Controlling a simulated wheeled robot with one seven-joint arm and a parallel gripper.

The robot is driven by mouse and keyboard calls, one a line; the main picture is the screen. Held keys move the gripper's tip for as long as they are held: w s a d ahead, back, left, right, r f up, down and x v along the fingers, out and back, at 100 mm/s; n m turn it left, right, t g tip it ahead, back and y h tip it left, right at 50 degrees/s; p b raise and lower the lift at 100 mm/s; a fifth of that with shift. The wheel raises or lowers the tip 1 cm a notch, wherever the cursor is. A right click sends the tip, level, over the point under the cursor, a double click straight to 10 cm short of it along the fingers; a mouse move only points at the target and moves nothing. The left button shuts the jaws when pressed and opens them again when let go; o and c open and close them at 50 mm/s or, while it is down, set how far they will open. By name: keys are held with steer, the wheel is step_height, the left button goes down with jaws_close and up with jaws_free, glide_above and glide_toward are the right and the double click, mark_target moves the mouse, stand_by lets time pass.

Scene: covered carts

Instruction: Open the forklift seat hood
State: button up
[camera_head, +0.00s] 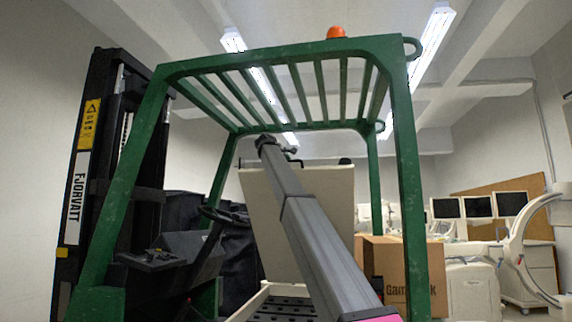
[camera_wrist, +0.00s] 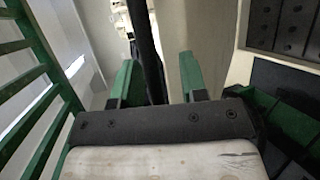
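The forklift's seat hood (camera_head: 252,215) is a beige panel standing raised and close to upright behind my arm in the head view. Below it, the seat base shows an open top with a dark perforated surface (camera_head: 283,308) inside. In the wrist view, a pale panel face (camera_wrist: 208,35), apparently the hood, lies just beyond my gripper (camera_wrist: 157,62). Its two green fingers are spread apart, with a dark strip visible between them. I cannot tell whether a finger touches the panel. The head view does not show the fingers clearly.
The green overhead guard (camera_head: 403,180) frames the cab, with an orange beacon (camera_head: 336,32) on top. The steering wheel (camera_head: 222,215) and black mast (camera_head: 85,180) are at left. A cardboard box (camera_head: 415,270) and monitors (camera_head: 480,206) stand at right.

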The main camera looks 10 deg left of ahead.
stand_by(0.5)
steer(key=v, duration=1)
steer(key=shift+s+a+r, duration=0.2)
steer(key=shift+s, duration=0.05)
